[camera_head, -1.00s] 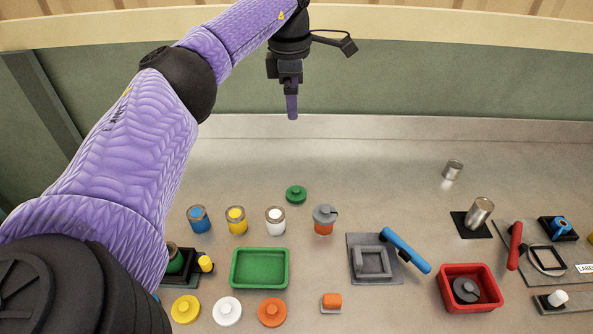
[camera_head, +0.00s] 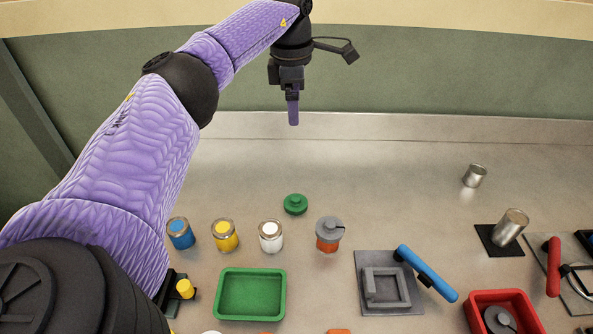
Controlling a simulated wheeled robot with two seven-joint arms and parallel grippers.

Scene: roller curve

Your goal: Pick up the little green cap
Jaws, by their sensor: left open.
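The little green cap (camera_head: 295,204) lies on the metal worktop, behind the row of small jars, with its knob facing up. My left gripper (camera_head: 293,112) hangs above the back of the worktop, pointing down. It is open and empty, and it appears behind and well above the green cap. From this side its fingers overlap, so the gap between them is hidden. My right gripper is not in view.
Blue (camera_head: 181,233), yellow (camera_head: 225,235) and white (camera_head: 270,236) jars stand in front of the cap, with a grey-lidded orange jar (camera_head: 329,235) to the right. A green tray (camera_head: 251,316) lies nearer. A blue-handled fixture (camera_head: 427,273) and tilted can (camera_head: 511,227) stand right.

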